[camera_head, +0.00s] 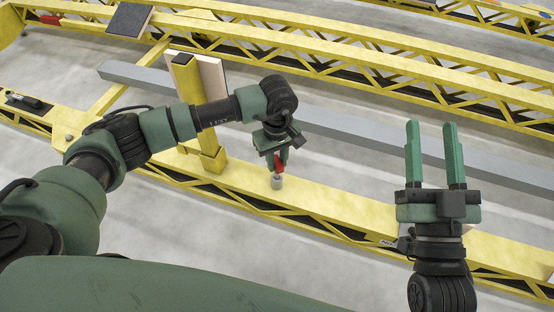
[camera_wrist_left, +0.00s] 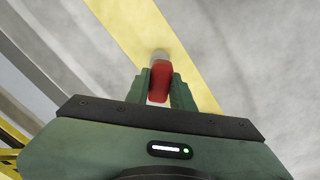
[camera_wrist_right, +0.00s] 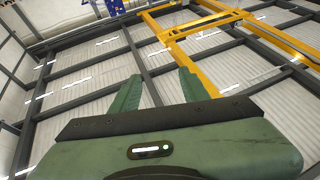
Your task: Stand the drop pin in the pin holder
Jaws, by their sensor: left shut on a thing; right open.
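The drop pin has a red grip (camera_head: 279,162) and is held upright or nearly so over the yellow beam. My left gripper (camera_head: 277,157) points down and is shut on this red grip, which also shows between its fingers in the left wrist view (camera_wrist_left: 160,82). My right gripper (camera_head: 434,155) is open and empty, pointing up.
The yellow trolley beam (camera_head: 335,204) runs across below the left gripper. A yellow post (camera_head: 188,85) with a pale panel (camera_head: 212,78) stands left of it. A grey bar (camera_head: 350,128) lies behind. A black object (camera_head: 28,102) lies at far left; more yellow trusses stand behind.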

